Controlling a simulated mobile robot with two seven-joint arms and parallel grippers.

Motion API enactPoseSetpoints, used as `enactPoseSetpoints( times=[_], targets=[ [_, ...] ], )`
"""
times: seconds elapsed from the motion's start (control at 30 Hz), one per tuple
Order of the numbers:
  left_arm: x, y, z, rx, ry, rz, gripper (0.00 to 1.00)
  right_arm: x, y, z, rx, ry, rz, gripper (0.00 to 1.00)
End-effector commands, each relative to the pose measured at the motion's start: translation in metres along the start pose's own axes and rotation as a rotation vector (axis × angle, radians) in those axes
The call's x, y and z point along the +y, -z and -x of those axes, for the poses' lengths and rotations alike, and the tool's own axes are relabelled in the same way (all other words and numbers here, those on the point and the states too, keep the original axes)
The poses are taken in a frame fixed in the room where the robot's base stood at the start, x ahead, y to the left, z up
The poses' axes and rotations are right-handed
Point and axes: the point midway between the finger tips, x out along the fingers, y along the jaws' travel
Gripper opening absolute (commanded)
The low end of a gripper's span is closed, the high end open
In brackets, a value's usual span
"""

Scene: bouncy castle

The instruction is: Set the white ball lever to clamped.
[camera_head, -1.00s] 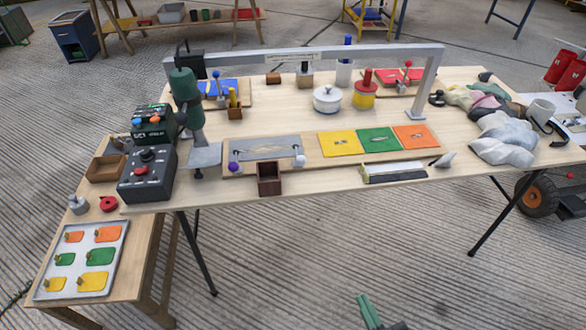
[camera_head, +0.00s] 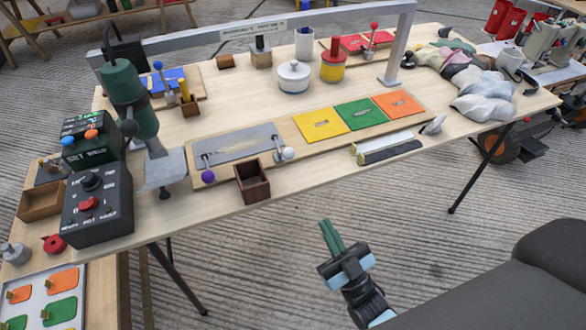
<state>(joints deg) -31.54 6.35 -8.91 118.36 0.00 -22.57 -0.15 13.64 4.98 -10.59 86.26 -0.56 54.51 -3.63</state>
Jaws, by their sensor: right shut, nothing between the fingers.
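The white ball lever (camera_head: 288,153) is at the right end of a grey metal plate (camera_head: 236,143) on a wooden board, near the table's front edge. Its white ball sits low at the front corner, beside a short metal arm. A matching lever with a purple ball (camera_head: 208,177) is at the plate's left end. My right gripper (camera_head: 330,236), with green fingers, is in front of the table over the floor, apart from the lever. Its fingers are together and hold nothing. My left gripper is out of view.
A dark open box (camera_head: 252,190) stands just left of the white ball at the table edge. Yellow, green and orange squares (camera_head: 359,113) lie to the right. A control box (camera_head: 97,206) and green press (camera_head: 128,95) stand left. A grey frame (camera_head: 270,27) spans the back.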

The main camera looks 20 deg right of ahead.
Motion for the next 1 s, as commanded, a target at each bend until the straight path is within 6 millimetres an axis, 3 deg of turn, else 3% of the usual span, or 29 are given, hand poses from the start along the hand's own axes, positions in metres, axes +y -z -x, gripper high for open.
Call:
enactPoseSetpoints(
  times=[0.37,1.0],
  targets=[
    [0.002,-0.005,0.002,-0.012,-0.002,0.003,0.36,0.0,0.001,-0.008,0.0,0.0,0.0,0.0],
    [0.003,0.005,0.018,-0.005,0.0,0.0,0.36,0.0,0.002,-0.117,0.002,0.0,0.0,0.0]
  ],
)
